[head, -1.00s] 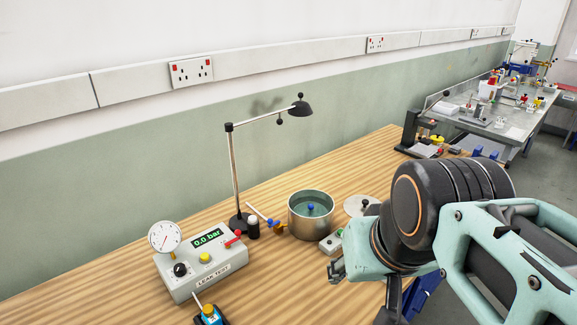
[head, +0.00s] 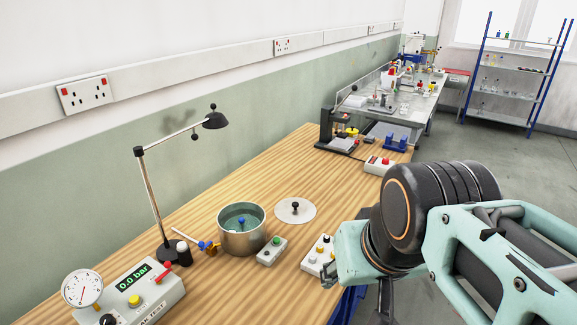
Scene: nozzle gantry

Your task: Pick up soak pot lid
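The soak pot lid (head: 284,213) is a flat, pale grey disc with a black knob standing at its centre. It lies on the wooden bench, just right of and behind the metal soak pot (head: 240,241). The pot is open at the top and holds liquid with a blue-topped item in it. My gripper (head: 332,268) is at the lower right, in front and to the right of the lid and apart from it. My own wrist hides most of it, so I cannot see whether the fingers are open or shut.
A green-button box (head: 272,251) and a white box with several buttons (head: 316,257) stand in front of the lid. A lamp (head: 152,195) and the leak tester (head: 140,297) are at the left. Bare bench (head: 270,175) lies behind the lid.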

